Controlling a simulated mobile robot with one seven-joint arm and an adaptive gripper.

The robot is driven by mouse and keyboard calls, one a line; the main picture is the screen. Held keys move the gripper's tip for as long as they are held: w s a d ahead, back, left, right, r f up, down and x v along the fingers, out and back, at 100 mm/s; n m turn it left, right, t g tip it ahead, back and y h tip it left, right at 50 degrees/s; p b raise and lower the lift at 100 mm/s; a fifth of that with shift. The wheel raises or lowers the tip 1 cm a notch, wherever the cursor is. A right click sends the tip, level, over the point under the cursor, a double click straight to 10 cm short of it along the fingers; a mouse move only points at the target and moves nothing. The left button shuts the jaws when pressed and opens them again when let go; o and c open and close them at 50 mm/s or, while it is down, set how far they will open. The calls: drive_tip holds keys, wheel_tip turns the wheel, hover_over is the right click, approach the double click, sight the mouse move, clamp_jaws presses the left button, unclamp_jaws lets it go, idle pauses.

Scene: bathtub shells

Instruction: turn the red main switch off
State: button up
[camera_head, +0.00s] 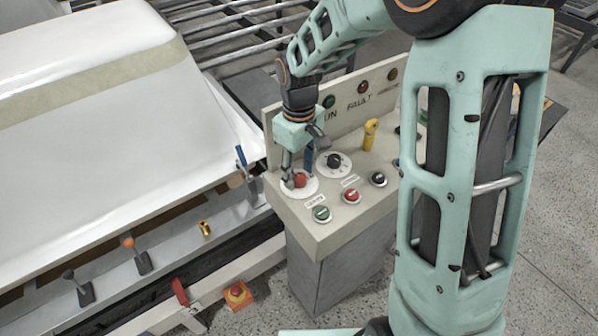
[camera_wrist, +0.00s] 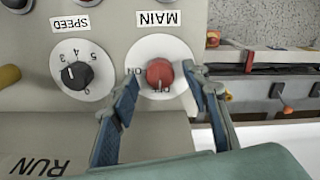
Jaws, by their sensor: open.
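The red main switch (camera_wrist: 160,74) is a round red knob on a white dial plate (camera_wrist: 143,50) marked MAIN on the control panel. In the head view the knob (camera_head: 300,180) sits at the panel's left end. My gripper (camera_wrist: 164,82) is open, with one blue-padded finger on each side of the knob. In the head view my gripper (camera_head: 298,170) is right over the knob and partly hides it. I cannot tell whether the fingers touch it.
A black speed dial (camera_head: 334,161) is beside the main switch. Green (camera_head: 321,213), red (camera_head: 350,195) and black (camera_head: 378,178) buttons line the panel's front. A yellow handle (camera_head: 370,133) stands up at the back. A white tub shell (camera_head: 90,120) is on the left.

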sight(299, 177)
wheel_tip(299, 177, up, 11)
drive_tip(key=shift+r, duration=0.2)
idle(0.5)
